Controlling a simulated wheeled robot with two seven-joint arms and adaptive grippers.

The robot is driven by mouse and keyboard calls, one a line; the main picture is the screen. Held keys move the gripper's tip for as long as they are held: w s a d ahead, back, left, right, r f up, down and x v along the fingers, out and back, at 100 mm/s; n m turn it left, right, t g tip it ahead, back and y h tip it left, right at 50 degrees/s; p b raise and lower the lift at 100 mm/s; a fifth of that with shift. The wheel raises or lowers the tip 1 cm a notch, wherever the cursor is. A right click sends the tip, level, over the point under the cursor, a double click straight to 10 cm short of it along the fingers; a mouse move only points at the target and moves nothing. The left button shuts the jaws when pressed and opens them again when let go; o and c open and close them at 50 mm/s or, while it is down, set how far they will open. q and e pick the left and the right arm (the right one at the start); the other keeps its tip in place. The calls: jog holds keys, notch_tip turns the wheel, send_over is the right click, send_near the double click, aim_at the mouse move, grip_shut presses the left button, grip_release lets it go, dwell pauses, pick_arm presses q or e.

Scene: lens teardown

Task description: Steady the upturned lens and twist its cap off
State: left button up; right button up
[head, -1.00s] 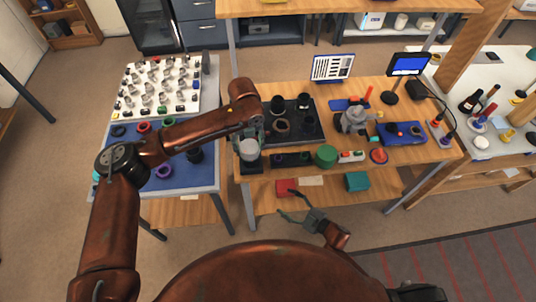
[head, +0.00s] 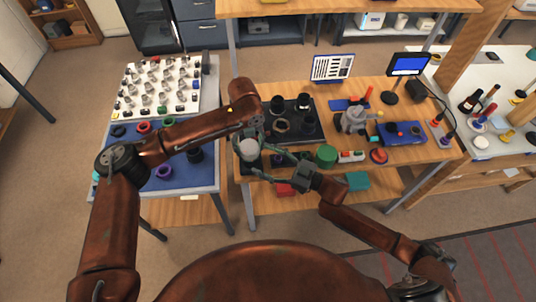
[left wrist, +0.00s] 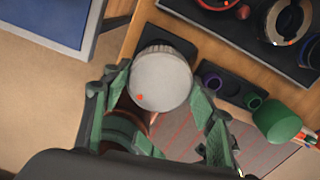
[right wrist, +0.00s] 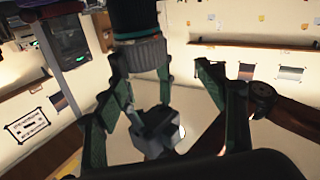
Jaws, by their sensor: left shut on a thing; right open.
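The upturned lens stands upright at the front left of the wooden bench, its round grey cap (head: 248,149) on top. The cap fills the middle of the left wrist view (left wrist: 162,80), with a small red mark. My left gripper (head: 251,134) is shut on the lens from behind; its fingers partly hide the barrel. My right gripper (head: 262,159) is open, just right of and in front of the lens. The right wrist view shows the black lens barrel (right wrist: 138,16) inverted, with the ribbed cap (right wrist: 143,54) beyond the open fingers, nearer the left one. Contact there is unclear.
A dark tray with rings (head: 310,132) lies behind the lens. A green cylinder (head: 325,155) stands to the right, close to my right gripper. A blue mat (head: 180,180) with rings covers the side table at left. Red and teal boxes (head: 357,181) sit on the lower shelf.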

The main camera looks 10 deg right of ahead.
aim_at(257, 161)
jog(key=shift+w+d+f+m+h, duration=0.1)
jog(key=shift+w+d+m+h, duration=0.15)
jog(key=shift+w+m, duration=0.25)
jog(key=shift+w+d+f+m+h, duration=0.1)
jog(key=shift+w+d+m+h, duration=0.2)
jog(key=shift+m, duration=0.2)
jog(key=shift+w+f+t, duration=0.15)
jog(key=shift+f+t, duration=0.1)
jog(key=shift+t, duration=0.15)
notch_tip(257, 161, down, 7)
jog(key=shift+r, duration=0.1)
jog(key=x, duration=0.7)
jog(key=shift+w+a+f, duration=0.1)
jog(key=shift+a+f, duration=0.2)
jog(key=shift+c, duration=0.2)
jog(key=c, duration=1.6)
pick_arm(q)
jog(key=shift+n, duration=1.4)
pick_arm(e)
jog(key=shift+c, duration=0.2)
